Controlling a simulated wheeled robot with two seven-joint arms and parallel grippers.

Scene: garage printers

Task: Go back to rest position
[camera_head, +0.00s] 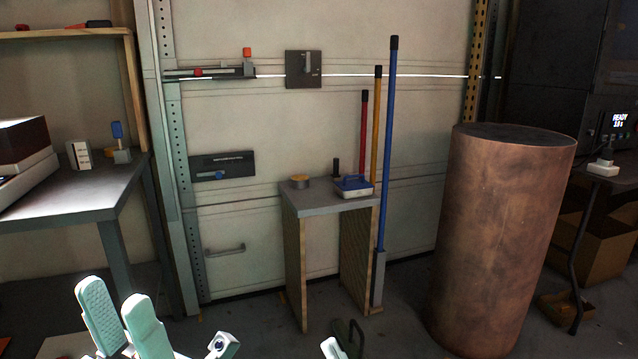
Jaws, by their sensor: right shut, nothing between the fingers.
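My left gripper (118,304) is low at the left in the head view. Its two mint-green fingers point up and stand apart with nothing between them. Only a pale mint tip of my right gripper (333,348) shows at the bottom edge, and it is shut and empty. The rest of it is out of frame. Neither gripper touches anything that I can see.
A small table (325,207) bearing a blue-and-white item (354,186) stands ahead. A large brown cylinder (500,230) stands right of it. A grey workbench (75,200) is at the left. Long-handled tools (388,150) lean behind the small table.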

